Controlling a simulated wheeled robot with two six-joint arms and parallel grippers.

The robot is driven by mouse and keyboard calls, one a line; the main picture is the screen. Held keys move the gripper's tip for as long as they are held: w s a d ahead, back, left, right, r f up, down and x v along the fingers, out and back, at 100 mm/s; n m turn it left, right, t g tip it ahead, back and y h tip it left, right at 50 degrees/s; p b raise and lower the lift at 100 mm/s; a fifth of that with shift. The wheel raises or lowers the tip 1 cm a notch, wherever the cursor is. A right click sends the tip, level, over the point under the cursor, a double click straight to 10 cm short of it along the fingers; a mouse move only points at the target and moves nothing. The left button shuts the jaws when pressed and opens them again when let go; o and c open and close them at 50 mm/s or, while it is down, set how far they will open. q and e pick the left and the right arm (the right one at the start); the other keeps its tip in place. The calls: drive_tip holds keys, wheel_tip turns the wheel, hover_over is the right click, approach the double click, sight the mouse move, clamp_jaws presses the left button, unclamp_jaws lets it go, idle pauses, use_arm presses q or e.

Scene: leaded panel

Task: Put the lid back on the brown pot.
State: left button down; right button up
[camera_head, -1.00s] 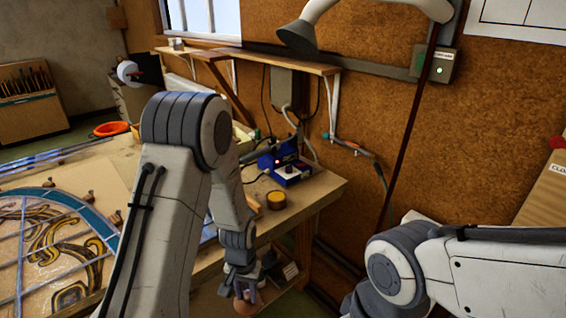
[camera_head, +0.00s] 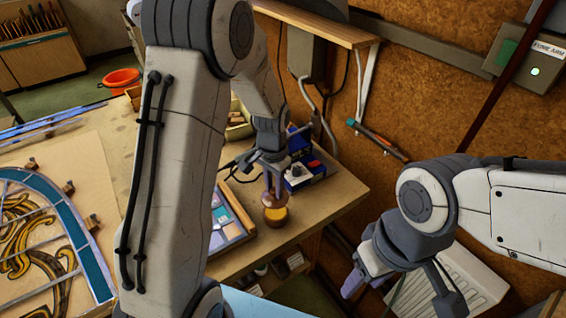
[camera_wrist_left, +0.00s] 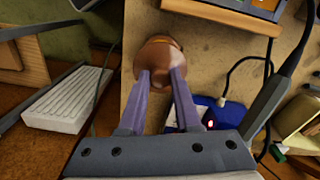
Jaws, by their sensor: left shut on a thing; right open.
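My left gripper (camera_head: 271,188) is shut on the brown lid (camera_head: 267,201), a small rounded piece at its fingertips. The brown pot (camera_head: 277,220), round and low with an amber patch showing, stands on the bench directly under the lid in the head view. Whether the lid touches the pot or hangs just above it, I cannot tell. In the left wrist view a brown rounded shape (camera_wrist_left: 157,58) shows at the fingertips and hides what is below it. My right gripper (camera_head: 398,300) is open and empty, off the bench's right side.
A blue soldering station (camera_head: 304,170) stands on the bench behind the pot. A framed tray of coloured glass (camera_head: 228,222) lies left of it. The leaded panel (camera_head: 75,235) is further left. The wooden bench (camera_head: 335,190) is bare right of the pot.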

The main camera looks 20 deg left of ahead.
use_arm(q)
drive_tip(key=shift+w+r, duration=0.15)
drive_tip(key=shift+w, duration=0.15)
wheel_tip(320, 180, down, 5)
drive_tip(key=b, duration=0.4)
drive_tip(key=shift+w+r, duration=0.1)
drive_tip(key=shift+r, duration=0.1)
drive_tip(key=shift+f+b, duration=0.65)
drive_tip(key=shift+f, duration=0.2)
drive_tip(key=shift+s+p, duration=0.2)
drive_tip(key=shift+p, duration=0.1)
drive_tip(key=shift+f, duration=0.15)
idle(1.3)
